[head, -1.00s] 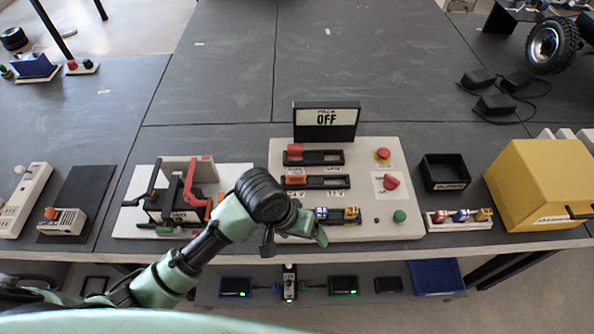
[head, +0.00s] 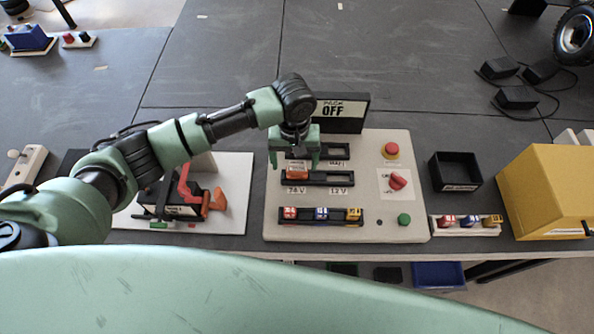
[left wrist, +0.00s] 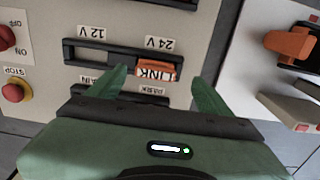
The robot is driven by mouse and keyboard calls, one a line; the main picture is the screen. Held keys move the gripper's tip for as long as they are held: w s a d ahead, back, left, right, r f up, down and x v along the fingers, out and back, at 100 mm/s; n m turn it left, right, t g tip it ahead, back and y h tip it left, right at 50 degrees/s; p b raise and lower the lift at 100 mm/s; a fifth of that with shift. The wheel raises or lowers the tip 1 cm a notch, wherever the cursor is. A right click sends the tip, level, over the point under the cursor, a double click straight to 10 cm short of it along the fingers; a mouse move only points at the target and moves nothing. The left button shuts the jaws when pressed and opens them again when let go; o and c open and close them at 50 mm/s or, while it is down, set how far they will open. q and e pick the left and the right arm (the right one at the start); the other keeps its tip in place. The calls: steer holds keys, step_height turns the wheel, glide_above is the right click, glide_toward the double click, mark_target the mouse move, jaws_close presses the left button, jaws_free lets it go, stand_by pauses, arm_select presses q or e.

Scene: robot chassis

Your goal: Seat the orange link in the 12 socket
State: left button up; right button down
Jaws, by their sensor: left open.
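The orange link (head: 297,173) sits at the left, 24 V end of the black slotted holder (head: 330,183) on the pale panel. The 12 V socket (head: 341,178) at the right end is empty. In the left wrist view, turned around, the link (left wrist: 157,72) lies at the 24 V end and the 12 V socket (left wrist: 88,52) is to the left. My left gripper (head: 295,165) is open above the panel; it also shows in the left wrist view (left wrist: 160,76), with its fingers apart on either side of the link, not visibly touching it. My right gripper is not seen.
Above is another slotted holder (head: 335,153), partly hidden by my gripper, and an OFF display (head: 341,112). Below is a row of coloured fuses (head: 320,215). A red-handled device (head: 190,195) is at left.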

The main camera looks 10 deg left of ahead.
mark_target(297, 169)
arm_select(q)
steer(key=f, duration=0.1)
steer(key=f+p, duration=0.1)
steer(key=shift+w+d+f, duration=0.1)
steer(key=shift+d+f, duration=0.15)
steer(key=shift+f, duration=0.05)
step_height(297, 169, down, 2)
steer(key=shift+w+f, duration=0.1)
steer(key=shift+f, duration=0.05)
steer(key=c, duration=1.5)
steer(key=shift+o, duration=0.2)
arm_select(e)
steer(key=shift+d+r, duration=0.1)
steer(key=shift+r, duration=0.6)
